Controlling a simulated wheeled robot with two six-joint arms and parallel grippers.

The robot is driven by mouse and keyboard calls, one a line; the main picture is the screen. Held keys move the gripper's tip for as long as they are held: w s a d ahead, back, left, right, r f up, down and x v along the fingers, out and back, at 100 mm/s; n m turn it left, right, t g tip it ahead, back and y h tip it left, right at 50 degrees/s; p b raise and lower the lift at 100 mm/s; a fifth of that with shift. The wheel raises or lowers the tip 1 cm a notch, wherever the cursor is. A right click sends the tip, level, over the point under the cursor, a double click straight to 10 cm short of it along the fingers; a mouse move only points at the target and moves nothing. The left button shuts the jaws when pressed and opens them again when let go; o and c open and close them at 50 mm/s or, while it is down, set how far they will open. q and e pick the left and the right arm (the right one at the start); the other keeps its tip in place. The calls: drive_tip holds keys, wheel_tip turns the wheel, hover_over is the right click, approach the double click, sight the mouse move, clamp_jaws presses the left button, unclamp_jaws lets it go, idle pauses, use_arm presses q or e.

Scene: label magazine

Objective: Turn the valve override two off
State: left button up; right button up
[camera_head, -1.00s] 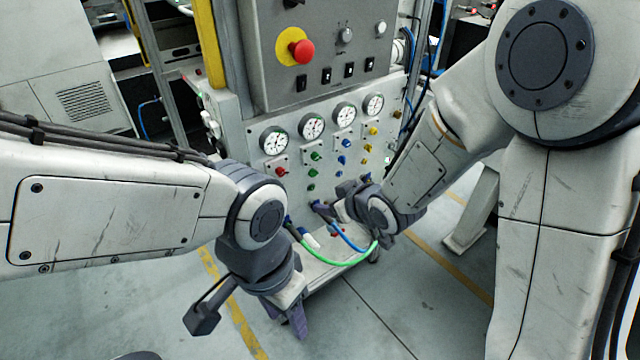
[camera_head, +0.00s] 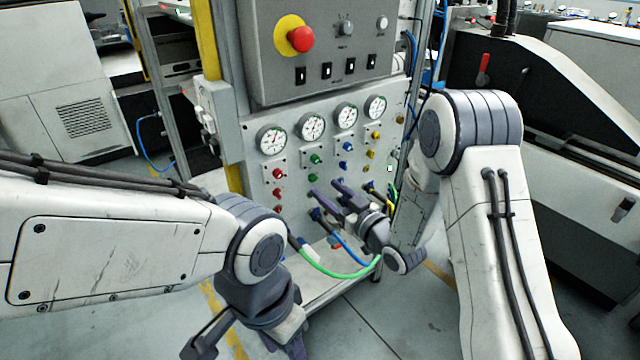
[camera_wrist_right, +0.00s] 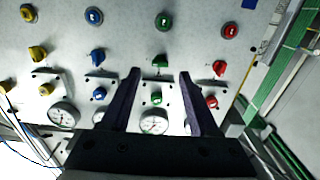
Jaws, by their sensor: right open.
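A valve panel (camera_head: 252,190) carries red, green, blue and yellow columns, each with a gauge on top. The second column is green, with an upper green knob (camera_head: 315,158) on a small white plate and a lower green knob (camera_head: 314,174). No label for override two is legible. My right gripper (camera_head: 329,193) is open, its dark fingers pointing at the panel just below the lower knobs. In the right wrist view, upside down, its fingers (camera_wrist_right: 158,90) stand either side of the plated green knob (camera_wrist_right: 156,98), apparently without touching. My left gripper (camera_head: 285,343) is low, partly cut off; its jaws are unclear.
A grey control box (camera_head: 270,70) with a red emergency button (camera_head: 300,39) sits above the gauges. A green hose (camera_head: 340,274) and a blue hose (camera_head: 350,248) loop below the right gripper. A white machine (camera_head: 560,190) stands at the right.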

sight(315, 180)
drive_tip(key=shift+x, duration=2.1)
clamp_jaws()
